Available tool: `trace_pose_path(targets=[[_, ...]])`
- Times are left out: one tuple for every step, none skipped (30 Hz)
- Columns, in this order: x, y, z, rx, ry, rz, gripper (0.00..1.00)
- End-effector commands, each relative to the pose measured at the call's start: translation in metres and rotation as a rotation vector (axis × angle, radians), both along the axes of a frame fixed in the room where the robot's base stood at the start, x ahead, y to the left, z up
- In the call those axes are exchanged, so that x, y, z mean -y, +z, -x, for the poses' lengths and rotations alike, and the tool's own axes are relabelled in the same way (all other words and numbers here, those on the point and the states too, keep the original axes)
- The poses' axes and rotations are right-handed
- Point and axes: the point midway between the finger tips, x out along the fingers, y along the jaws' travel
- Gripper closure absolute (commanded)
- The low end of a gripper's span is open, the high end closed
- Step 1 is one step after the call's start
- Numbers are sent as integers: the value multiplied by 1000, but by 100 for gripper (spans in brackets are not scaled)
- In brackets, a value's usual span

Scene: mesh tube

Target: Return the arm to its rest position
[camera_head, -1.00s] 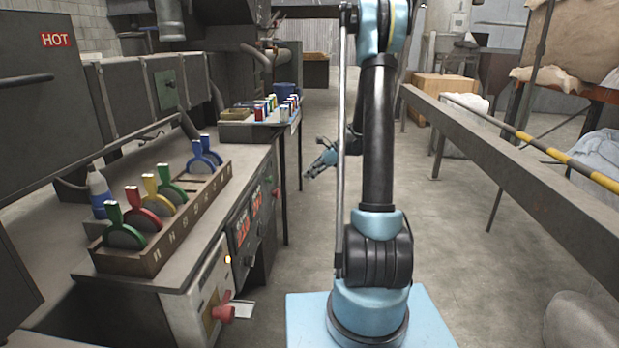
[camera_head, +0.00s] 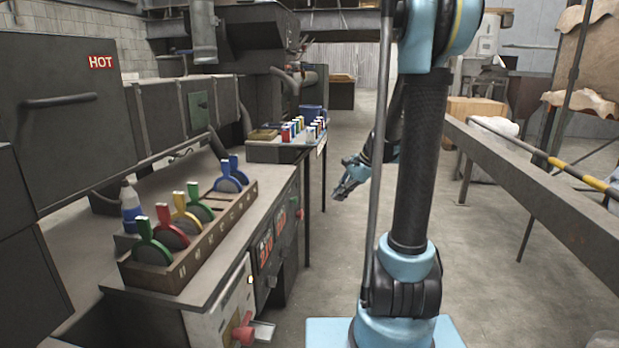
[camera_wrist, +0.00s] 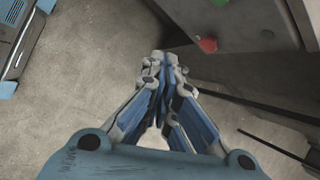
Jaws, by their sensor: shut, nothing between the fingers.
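My gripper (camera_head: 347,186) hangs in the air over the aisle in the head view, to the right of the workbench and a little away from it. Its fingers also fill the middle of the wrist view (camera_wrist: 160,62), drawn together at the tips with nothing between them. My arm rises from its light blue base at the lower right of the head view, bends at the top and comes down behind the upright link, which hides part of the forearm. In the wrist view the concrete floor lies below the fingers.
The workbench holds a wooden rack (camera_head: 195,245) with several coloured-handled discs and a bottle (camera_head: 131,208). Behind it stands a small table (camera_head: 275,150) with several coloured items. A long rail (camera_head: 540,185) runs along the right. The aisle floor (camera_head: 480,260) is clear.

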Motion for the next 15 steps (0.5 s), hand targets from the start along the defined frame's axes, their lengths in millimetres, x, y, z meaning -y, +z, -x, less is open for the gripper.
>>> trace_pose_path(targets=[[1, 4, 13, 20, 33, 23, 100], [1, 5, 19, 32, 54, 37, 100], [3, 7, 28, 49, 82, 57, 100], [4, 9, 35, 61, 102, 71, 100], [4, 10, 41, 73, 125, 85, 100], [6, 11, 50, 88, 154, 105, 100], [7, 12, 57, 99, 177, 119, 100], [8, 13, 64, 111, 198, 133, 100], [9, 14, 73, 124, 228, 153, 100], [10, 14, 79, 135, 249, 166, 100], [12, 15, 86, 145, 272, 181, 100], [13, 15, 94, 160, 302, 200, 100], [15, 15, 101, 170, 325, 215, 100], [16, 15, 107, 180, 348, 229, 100], [18, 15, 116, 193, 378, 248, 100]])
